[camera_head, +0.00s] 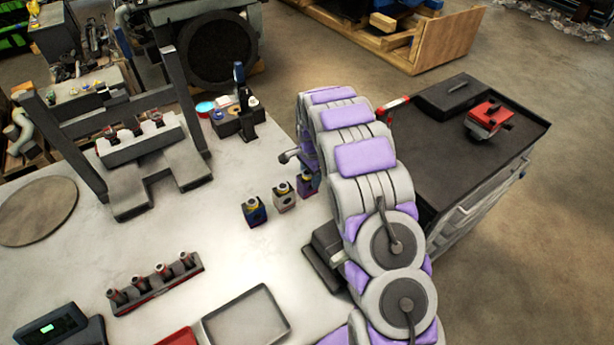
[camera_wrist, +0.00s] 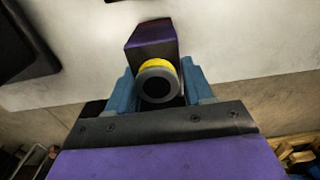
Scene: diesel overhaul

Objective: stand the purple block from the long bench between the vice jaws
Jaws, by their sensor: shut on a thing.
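The purple block (camera_head: 307,184) is at the right end of a short row on the long bench (camera_head: 230,235), partly hidden by my arm. In the wrist view the purple block (camera_wrist: 151,38) shows its yellow ring and round grey top with a dark hole. My gripper (camera_wrist: 158,82) is shut on it, with a blue-grey finger on each side of the top. I cannot tell whether its base touches the bench. A red and dark device that looks like the vice (camera_head: 487,119) sits on the dark cart at right; its jaw gap is too small to make out.
A grey block (camera_head: 284,197) and a dark blue block (camera_head: 255,211) stand left of the purple one. A dark fixture (camera_head: 325,245) is at the bench edge, partly behind my arm. A dark box (camera_head: 458,94) lies on the cart top (camera_head: 430,140), which has free room around the red device.

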